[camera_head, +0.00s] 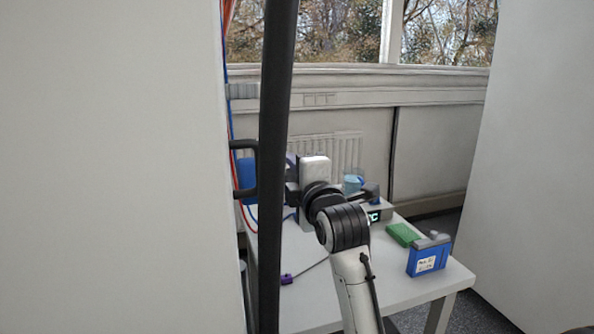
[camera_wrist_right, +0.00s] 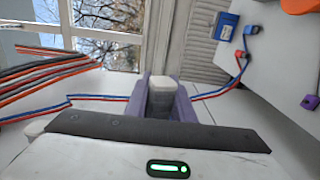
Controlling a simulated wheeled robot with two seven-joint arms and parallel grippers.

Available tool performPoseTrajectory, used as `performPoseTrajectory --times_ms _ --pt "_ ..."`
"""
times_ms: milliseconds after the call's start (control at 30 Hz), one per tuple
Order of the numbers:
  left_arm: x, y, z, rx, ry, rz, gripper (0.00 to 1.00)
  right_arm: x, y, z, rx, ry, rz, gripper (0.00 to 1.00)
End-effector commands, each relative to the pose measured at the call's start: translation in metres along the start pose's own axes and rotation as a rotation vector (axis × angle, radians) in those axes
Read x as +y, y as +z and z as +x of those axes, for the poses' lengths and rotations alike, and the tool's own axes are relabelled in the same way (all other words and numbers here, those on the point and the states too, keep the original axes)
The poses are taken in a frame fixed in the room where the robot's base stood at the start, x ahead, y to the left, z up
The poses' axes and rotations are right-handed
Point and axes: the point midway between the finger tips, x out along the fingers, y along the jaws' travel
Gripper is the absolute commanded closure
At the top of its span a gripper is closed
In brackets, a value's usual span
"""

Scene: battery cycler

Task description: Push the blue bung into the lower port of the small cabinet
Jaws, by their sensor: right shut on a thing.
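My right gripper (camera_head: 292,162) is beyond the table's far left part in the head view, its fingertips mostly hidden behind its white body. In the right wrist view its purple fingers (camera_wrist_right: 163,98) are shut on a grey block with a whitish top (camera_wrist_right: 162,83). I cannot make out a bung in that grip. I cannot pick out the blue bung or the lower port for certain. A dark unit with a lit teal display (camera_head: 374,216) is partly hidden behind my right arm; I cannot tell whether it is the small cabinet. My left gripper is not in view.
A white table (camera_head: 305,262) bears a green block (camera_head: 403,235), a blue labelled box (camera_head: 427,259) and a purple plug (camera_head: 287,280). A dark post (camera_head: 272,200) and a large white panel (camera_head: 110,170) block the left. Red and blue cables (camera_wrist_right: 100,98) cross the wrist view.

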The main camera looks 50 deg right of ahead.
Motion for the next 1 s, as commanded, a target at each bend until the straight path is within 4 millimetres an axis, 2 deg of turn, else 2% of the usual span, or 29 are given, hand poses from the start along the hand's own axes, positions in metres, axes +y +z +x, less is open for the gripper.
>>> performPoseTrajectory --times_ms 500,1000 --pt "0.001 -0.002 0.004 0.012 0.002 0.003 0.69 0.001 -0.026 -0.001 0.001 0.004 0.004 1.00" --pt "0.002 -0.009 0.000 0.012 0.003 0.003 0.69 0.004 -0.025 -0.002 0.000 0.005 -0.001 1.00"
